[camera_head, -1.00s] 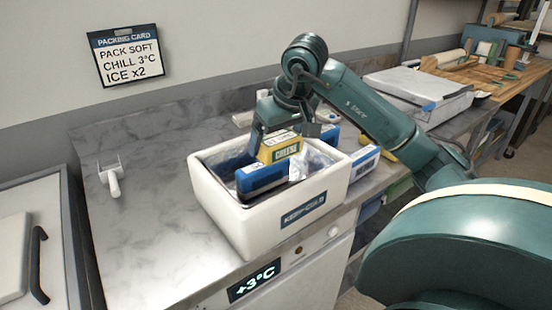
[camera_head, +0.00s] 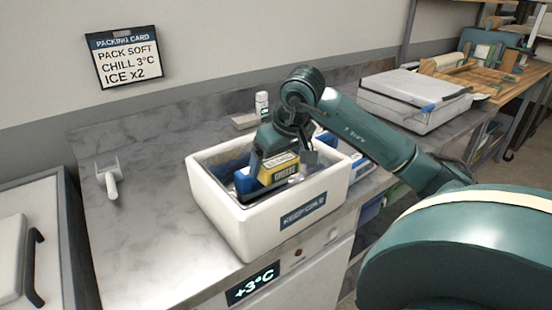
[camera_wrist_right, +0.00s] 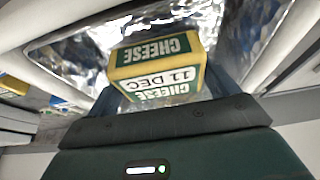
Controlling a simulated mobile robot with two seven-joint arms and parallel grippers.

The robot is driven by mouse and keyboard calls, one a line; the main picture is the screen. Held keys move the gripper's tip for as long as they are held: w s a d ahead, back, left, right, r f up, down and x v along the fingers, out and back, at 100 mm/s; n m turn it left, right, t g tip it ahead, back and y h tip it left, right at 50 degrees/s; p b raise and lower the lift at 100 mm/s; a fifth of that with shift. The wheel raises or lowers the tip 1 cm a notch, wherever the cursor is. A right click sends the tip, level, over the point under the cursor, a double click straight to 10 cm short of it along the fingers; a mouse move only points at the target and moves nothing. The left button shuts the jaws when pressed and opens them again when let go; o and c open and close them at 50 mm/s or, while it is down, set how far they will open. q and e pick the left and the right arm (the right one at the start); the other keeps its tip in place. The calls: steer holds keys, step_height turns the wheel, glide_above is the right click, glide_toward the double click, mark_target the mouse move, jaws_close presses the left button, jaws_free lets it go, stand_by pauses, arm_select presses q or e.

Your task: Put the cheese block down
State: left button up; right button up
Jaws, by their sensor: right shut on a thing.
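The yellow cheese block (camera_head: 280,168), with a green-and-white label, is inside the white cool box (camera_head: 236,233) in the head view. My right gripper (camera_head: 271,166) is shut on it, reaching down into the box from above. In the right wrist view the cheese block (camera_wrist_right: 160,68) sits between the fingers of my right gripper (camera_wrist_right: 165,85), with "CHEESE" and "11 DEC" on it. Silvery foil-like lining shows behind and around it. Whether the block touches the box floor is hidden. My left gripper is not in view.
A small white bottle (camera_head: 262,104) stands behind the box. A white-handled tool (camera_head: 110,181) lies on the marble counter (camera_head: 150,240) at left. A large grey-white case (camera_head: 415,96) stands at right.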

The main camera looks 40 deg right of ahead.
steer(key=shift+f, duration=0.1)
steer(key=o, duration=0.8)
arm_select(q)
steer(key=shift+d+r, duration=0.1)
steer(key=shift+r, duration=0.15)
arm_select(e)
steer(key=shift+o, duration=0.7)
steer(key=shift+r, duration=0.2)
steer(key=shift+r+p, duration=0.3)
steer(key=shift+p, duration=0.2)
arm_select(q)
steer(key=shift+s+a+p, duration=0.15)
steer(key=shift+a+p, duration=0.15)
steer(key=shift+p, duration=0.2)
arm_select(e)
steer(key=v, duration=1.2)
